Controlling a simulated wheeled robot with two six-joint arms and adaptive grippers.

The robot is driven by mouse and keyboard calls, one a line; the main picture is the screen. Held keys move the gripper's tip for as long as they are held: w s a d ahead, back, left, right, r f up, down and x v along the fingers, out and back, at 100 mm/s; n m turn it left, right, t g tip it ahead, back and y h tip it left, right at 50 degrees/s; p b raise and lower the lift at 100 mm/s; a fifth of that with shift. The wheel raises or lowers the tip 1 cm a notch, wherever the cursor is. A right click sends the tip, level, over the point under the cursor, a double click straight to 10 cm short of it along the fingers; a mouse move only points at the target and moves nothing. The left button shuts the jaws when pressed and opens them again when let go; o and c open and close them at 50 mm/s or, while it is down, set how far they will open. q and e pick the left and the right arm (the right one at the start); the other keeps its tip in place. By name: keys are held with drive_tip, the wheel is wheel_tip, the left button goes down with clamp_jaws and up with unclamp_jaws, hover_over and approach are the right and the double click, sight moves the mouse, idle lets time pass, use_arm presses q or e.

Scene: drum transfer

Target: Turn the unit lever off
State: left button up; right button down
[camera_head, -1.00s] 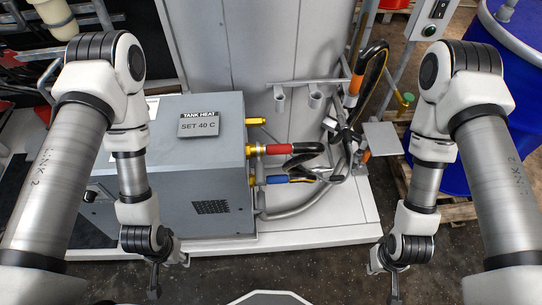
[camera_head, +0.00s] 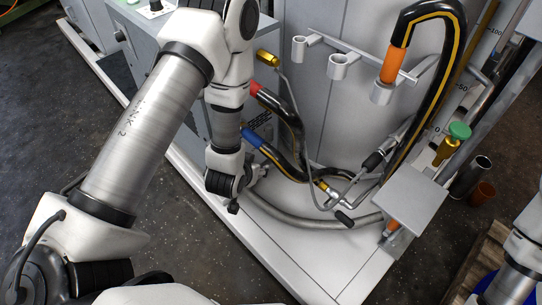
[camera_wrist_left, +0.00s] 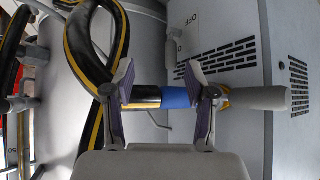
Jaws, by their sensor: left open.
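The grey heating unit (camera_head: 146,28) is at upper left in the head view, largely hidden behind my left arm. In the left wrist view its grey face (camera_wrist_left: 225,22) shows an "OFF" label (camera_wrist_left: 193,20) and dark vent slots. A pale rounded grey piece (camera_wrist_left: 256,98) lies beside a brass fitting and the blue hose collar (camera_wrist_left: 175,98); I cannot tell whether it is the unit lever. My left gripper (camera_head: 233,206) points down near the hoses. In the wrist view its open fingers (camera_wrist_left: 166,92) are on either side of the blue collar; contact is unclear. My right gripper is out of view.
A red-collared hose (camera_head: 280,103) and blue-collared hose (camera_head: 270,152) leave the unit. A black-yellow hose with an orange collar (camera_head: 393,64) hangs at a holder. Open floor lies at lower left.

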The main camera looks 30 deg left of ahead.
sight(268, 134)
use_arm(q)
drive_tip(key=w+a+f+t+y+b, duration=0.1)
drive_tip(key=w+f+t+b, duration=0.1)
drive_tip(key=b, duration=0.6)
drive_tip(key=w+a+f+n+t+y+b, duration=0.1)
drive_tip(key=w+a+f+t+b, duration=0.1)
drive_tip(key=w+b, duration=0.5)
drive_tip(key=w+a+f+t+y+b, duration=0.1)
drive_tip(key=w+f+t+b, duration=0.2)
drive_tip(key=b, duration=0.8)
drive_tip(key=shift+w+a+f+n+t, duration=0.1)
drive_tip(key=shift+w+f+n+t, duration=0.1)
drive_tip(key=shift+w+t, duration=0.25)
drive_tip(key=shift+w+a+f+n+t, duration=0.1)
drive_tip(key=shift+w+n+t, duration=0.1)
drive_tip(key=shift+w+t, duration=0.25)
drive_tip(key=b+x, duration=0.3)
drive_tip(key=x, duration=0.3)
drive_tip(key=shift+d+f, duration=0.1)
drive_tip(key=shift+f, duration=0.05)
drive_tip(key=shift+w, duration=0.5)
drive_tip(key=shift+r, duration=0.2)
clamp_jaws()
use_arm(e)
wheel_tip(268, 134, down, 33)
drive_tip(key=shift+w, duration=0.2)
